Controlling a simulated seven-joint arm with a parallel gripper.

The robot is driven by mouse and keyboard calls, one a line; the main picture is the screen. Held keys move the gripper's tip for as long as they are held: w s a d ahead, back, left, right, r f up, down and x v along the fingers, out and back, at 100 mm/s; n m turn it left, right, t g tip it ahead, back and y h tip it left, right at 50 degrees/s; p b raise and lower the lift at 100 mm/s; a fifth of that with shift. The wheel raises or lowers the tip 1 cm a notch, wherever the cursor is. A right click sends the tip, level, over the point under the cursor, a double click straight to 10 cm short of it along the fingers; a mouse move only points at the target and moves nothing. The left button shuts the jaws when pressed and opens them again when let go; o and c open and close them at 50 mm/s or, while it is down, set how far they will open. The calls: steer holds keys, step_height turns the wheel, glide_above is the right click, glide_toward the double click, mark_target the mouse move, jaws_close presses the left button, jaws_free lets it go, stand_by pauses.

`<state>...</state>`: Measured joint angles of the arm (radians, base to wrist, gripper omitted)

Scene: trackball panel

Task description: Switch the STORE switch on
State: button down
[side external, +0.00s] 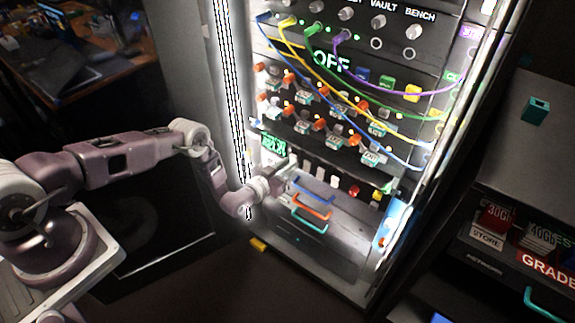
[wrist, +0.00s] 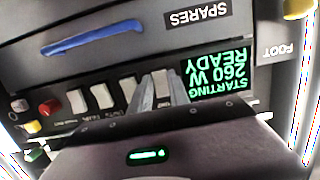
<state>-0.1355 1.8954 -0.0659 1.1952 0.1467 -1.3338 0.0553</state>
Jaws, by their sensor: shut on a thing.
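A row of white switches sits on the dark panel strip in the wrist view, which shows the panel upside down. My gripper (wrist: 158,92) has its two grey fingers closed around one white switch (wrist: 163,80), the one nearest the green display. Its label is hidden behind the fingers, so I cannot tell whether it is STORE. The other white switches (wrist: 102,95) stand apart from my fingers; their small labels are too blurred to read surely. In the side external view my gripper (side external: 283,172) is at the left end of this row.
A red button (wrist: 50,107) and a yellow one (wrist: 33,127) lie at the row's other end. Drawers with blue, orange and teal handles (side external: 312,213) are below. Coloured cables (side external: 300,60) hang above.

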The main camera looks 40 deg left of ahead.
steer(key=shift+t, duration=0.3)
steer(key=c, duration=1.2)
jaws_free()
steer(key=shift+c, duration=0.2)
steer(key=s, duration=0.7)
steer(key=shift+r, duration=0.4)
